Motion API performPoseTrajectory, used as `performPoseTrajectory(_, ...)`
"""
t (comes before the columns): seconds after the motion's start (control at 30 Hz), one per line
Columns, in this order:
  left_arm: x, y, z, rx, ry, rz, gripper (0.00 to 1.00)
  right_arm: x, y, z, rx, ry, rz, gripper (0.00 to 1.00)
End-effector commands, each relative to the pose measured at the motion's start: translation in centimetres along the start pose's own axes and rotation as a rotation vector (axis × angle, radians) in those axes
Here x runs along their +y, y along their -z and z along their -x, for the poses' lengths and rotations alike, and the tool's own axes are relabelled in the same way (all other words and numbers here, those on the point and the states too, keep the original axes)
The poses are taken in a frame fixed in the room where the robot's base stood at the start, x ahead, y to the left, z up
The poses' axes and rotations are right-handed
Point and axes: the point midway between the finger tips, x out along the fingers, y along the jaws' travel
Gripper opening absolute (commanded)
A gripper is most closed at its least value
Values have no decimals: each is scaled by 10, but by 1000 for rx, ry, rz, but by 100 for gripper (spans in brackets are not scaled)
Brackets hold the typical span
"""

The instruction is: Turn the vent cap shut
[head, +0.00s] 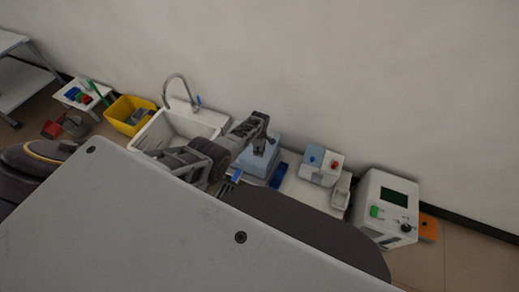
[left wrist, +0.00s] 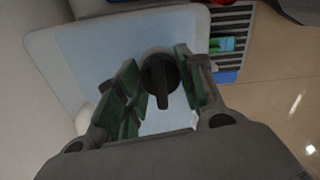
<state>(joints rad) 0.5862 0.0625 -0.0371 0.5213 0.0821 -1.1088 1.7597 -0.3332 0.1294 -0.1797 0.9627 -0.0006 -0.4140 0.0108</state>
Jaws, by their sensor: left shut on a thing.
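The vent cap (left wrist: 160,72) is a round black knob with a raised grip bar, on the pale blue top of a box (left wrist: 85,55). In the left wrist view it sits between the green-padded fingers of my left gripper (left wrist: 163,88), which is shut on it. The bar points roughly toward the bottom of that view. In the head view my left gripper (head: 262,145) reaches down over the light blue box (head: 258,166). The cap is hidden there by the fingers. My right gripper is not in view.
A white sink (head: 180,132) with a tap stands left of the box, then a yellow bin (head: 128,113). To the right are a small blue-and-white device (head: 322,165) and a white machine (head: 388,210) with a dark screen. The wall is close behind.

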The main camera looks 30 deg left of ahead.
Motion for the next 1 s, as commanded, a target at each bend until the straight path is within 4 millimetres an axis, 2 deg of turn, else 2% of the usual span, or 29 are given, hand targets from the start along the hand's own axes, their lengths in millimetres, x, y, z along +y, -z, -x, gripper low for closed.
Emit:
performPoseTrajectory(0.07,1,3,0,3,-1,2,14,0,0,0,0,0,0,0)
performPoseTrajectory(0.1,1,3,0,4,-1,2,40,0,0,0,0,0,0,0)
performPoseTrajectory(0.27,1,2,0,3,-1,1,60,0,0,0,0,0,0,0)
performPoseTrajectory(1.0,1,0,8,0,-1,-1,60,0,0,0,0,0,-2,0)
